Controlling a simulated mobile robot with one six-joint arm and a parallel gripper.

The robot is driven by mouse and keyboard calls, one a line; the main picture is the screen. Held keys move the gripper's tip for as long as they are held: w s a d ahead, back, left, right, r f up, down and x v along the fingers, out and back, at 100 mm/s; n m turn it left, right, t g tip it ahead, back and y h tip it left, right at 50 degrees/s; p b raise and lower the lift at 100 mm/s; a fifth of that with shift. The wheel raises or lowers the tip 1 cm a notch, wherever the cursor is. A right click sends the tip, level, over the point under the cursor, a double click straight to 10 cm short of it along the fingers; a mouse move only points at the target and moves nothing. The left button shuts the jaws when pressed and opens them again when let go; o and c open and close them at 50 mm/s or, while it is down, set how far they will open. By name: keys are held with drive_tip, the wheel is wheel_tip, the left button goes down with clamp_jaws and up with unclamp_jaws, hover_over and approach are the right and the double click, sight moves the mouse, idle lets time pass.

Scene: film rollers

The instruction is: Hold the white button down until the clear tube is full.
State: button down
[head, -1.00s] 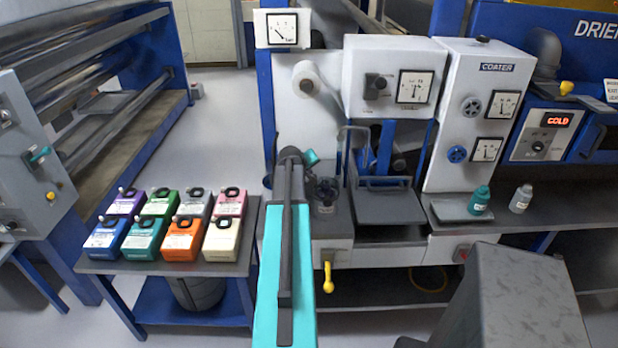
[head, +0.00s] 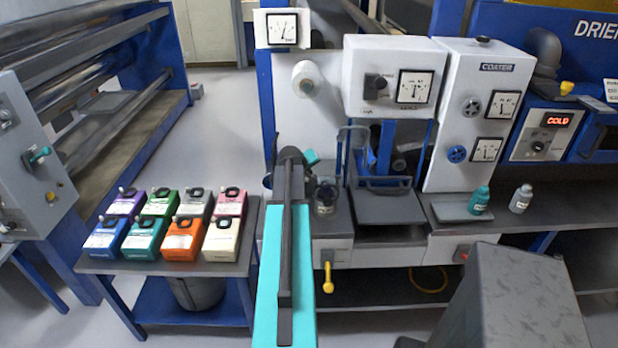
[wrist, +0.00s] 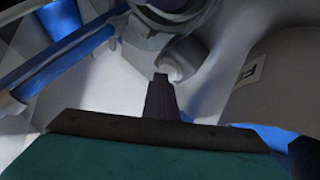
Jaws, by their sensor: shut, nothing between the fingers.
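My gripper (wrist: 160,97) shows in the wrist view as a narrow dark shut finger shape with nothing in it. Its tip points toward a pale wall and a rounded white part (wrist: 177,62); I cannot tell whether it touches anything. In the head view my own arm hides the fingertips. A white round knob-like part (head: 305,78) sticks out of the pale panel above the arm; I cannot tell whether it is the white button. A small see-through vessel (head: 325,198) with dark contents stands right of the arm. I cannot make out the clear tube or its level for certain.
A gauge (head: 282,28) sits at the top of the blue post. The coater cabinet (head: 478,120) stands to the right, with a teal bottle (head: 479,200) and a grey bottle (head: 521,198) before it. Several coloured boxes stand on a side table (head: 240,262) at left.

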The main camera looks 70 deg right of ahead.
drive_tip(key=shift+r, duration=0.1)
drive_tip(key=shift+r+p, duration=0.35)
drive_tip(key=shift+r, duration=0.4)
wheel_tip(320, 180, up, 5)
drive_tip(key=shift+p, duration=1.1)
